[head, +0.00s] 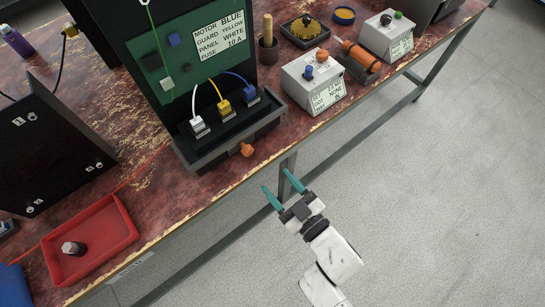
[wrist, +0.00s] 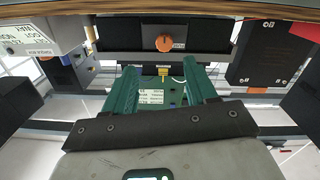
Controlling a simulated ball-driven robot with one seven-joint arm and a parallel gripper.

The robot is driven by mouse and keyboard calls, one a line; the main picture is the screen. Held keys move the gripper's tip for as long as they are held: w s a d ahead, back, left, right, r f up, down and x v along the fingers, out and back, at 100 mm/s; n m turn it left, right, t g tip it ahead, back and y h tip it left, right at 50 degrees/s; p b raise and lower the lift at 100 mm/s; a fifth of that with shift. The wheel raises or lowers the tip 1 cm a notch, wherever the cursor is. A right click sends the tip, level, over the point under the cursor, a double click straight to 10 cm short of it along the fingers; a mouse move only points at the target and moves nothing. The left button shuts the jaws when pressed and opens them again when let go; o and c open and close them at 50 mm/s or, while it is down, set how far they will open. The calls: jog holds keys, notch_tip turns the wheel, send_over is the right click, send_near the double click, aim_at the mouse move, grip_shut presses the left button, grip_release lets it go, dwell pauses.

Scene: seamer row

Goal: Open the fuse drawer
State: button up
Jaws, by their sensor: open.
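The fuse drawer (head: 215,158) is a dark grey, low front at the foot of the black panel unit. An orange knob (head: 246,149) sticks out of its front. The drawer looks shut, though the steep view makes this hard to tell. The knob also shows in the wrist view (wrist: 164,42), on a dark front face (wrist: 139,31). My gripper (head: 275,179) has teal fingers spread apart with nothing between them. It is off the table's front edge, below and right of the knob in the head view, and does not touch it. Its fingers also show in the wrist view (wrist: 160,70).
White, yellow and blue plugs (head: 224,106) with leads stand above the drawer, below a green board (head: 190,60) with a label. A grey control box (head: 314,81) stands right. A red tray (head: 128,232) and a black box (head: 50,150) are left. Floor is clear right.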

aim_at(250, 153)
jog(key=shift+y, duration=0.3)
jog(key=x, duration=1)
jog(key=shift+w+a, duration=0.1)
jog(key=shift+a, duration=0.25)
jog(key=shift+c, duration=0.2)
grip_shut()
